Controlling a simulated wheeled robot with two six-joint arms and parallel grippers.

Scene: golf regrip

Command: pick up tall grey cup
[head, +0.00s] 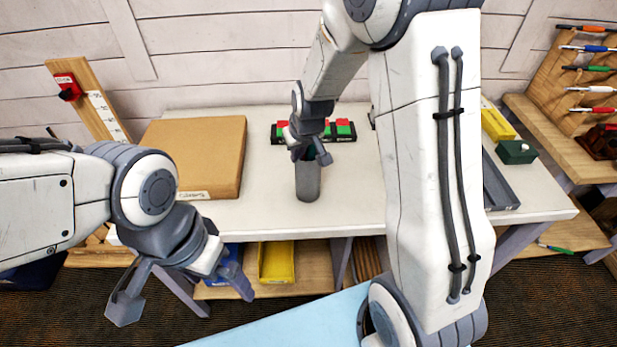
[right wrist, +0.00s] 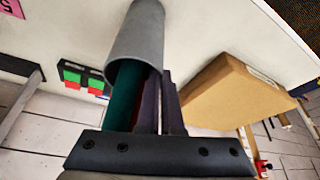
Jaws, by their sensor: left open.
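The tall grey cup (head: 308,184) stands upright on the white table, with its upper part hidden by my right gripper (head: 310,155). In the right wrist view the grey cup (right wrist: 138,40) has its mouth towards my right gripper (right wrist: 158,85). One dark finger lies beside the cup's wall and another dark part is at its mouth. I cannot tell whether the fingers press on the wall. A dark green rod-like thing (right wrist: 122,100) comes out of the mouth, with a dark red strip beside it. My left gripper (head: 182,298) is open and empty, in front of the table.
A brown cardboard box (head: 196,155) lies left of the cup. Red and green blocks in a black holder (head: 342,131) are behind it. A grey tray (head: 499,187) is at the right. A yellow bin (head: 276,263) is on the lower shelf. The table's front is clear.

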